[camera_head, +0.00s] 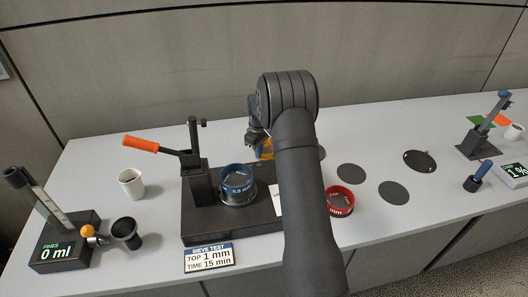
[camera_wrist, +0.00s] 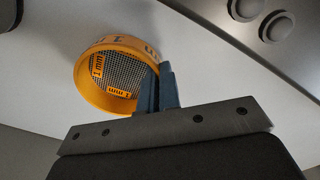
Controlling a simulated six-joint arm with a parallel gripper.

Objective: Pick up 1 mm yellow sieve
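The yellow 1 mm sieve (camera_wrist: 92,98) is an orange-yellow ring with a dark mesh and "1 mm" labels. In the head view the sieve (camera_head: 265,152) is at the back of the table, mostly hidden behind my arm. My gripper (camera_wrist: 159,84) has its two blue-grey fingers close together at the sieve's right rim in the wrist view. One finger is inside the ring and one outside, with the wall pinched between them. I cannot tell whether the sieve is clear of the table.
A black press stand (camera_head: 195,222) with an orange-handled lever holds a blue 0.5 mm sieve (camera_head: 238,188). A red sieve (camera_head: 340,201) lies right of my arm. A white cup (camera_head: 131,183) and the fines gauge (camera_head: 65,256) stand left. Dark discs (camera_head: 394,192) mark the right table.

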